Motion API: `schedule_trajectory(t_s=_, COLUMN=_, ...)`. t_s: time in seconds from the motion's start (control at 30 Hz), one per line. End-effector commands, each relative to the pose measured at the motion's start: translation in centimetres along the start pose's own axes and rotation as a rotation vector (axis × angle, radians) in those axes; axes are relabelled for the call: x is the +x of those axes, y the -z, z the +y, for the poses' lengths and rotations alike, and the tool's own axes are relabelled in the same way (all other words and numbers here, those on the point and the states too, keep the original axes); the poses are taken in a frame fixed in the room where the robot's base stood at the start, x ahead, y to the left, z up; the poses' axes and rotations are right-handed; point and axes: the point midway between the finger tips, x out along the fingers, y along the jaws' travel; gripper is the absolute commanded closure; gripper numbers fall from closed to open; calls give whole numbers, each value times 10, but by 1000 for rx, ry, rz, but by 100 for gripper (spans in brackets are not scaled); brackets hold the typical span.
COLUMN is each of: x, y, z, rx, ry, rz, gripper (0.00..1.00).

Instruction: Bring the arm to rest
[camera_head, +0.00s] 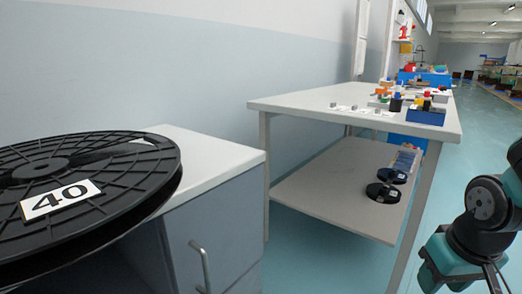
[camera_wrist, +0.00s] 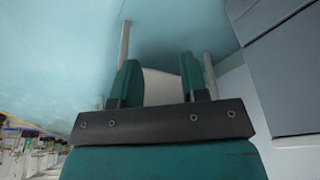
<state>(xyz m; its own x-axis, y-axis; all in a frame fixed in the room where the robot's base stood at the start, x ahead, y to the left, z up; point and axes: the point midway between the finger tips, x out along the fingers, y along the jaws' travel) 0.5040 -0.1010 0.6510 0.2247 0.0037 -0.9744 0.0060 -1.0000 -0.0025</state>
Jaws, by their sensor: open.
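My gripper (camera_wrist: 160,82) shows in the wrist view with its two teal fingers apart and nothing between them. Beyond the fingers are the pale blue floor and part of a light surface. In the head view, part of my arm shows at the right edge, bent, beside the workbench (camera_head: 290,103). The fingertips cannot be made out in the head view.
A large black reel marked 40 (camera_head: 100,219) sits close at the left, by a grey cabinet (camera_head: 222,232). The workbench holds small parts and a blue bin (camera_head: 425,117); black spools (camera_head: 383,192) lie on its lower shelf (camera_head: 325,190). Floor at the right is clear.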

Motion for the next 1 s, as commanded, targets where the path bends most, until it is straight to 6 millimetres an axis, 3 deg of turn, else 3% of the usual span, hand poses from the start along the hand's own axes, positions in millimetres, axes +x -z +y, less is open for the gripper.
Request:
schedule_trajectory(t_s=0.03, x=-10, y=-2, z=-22, rx=-53, ry=55, rz=0, gripper=60)
schedule_trajectory(t_s=0.2, x=-46, y=-26, z=-86, rx=-246, ry=228, rz=-35, gripper=60)
schedule_trajectory(t_s=0.43, x=-103, y=-85, z=-148, rx=-575, ry=419, rz=-99, gripper=60)
schedule_trajectory(t_s=0.5, x=-129, y=-78, z=-148, rx=-569, ry=418, rz=-107, gripper=60)
schedule_trajectory(t_s=0.77, x=-197, y=-62, z=-148, rx=-564, ry=417, rz=-106, gripper=60)
schedule_trajectory(t_s=1.0, x=-286, y=-41, z=-148, rx=-562, ry=416, rz=-105, gripper=60)
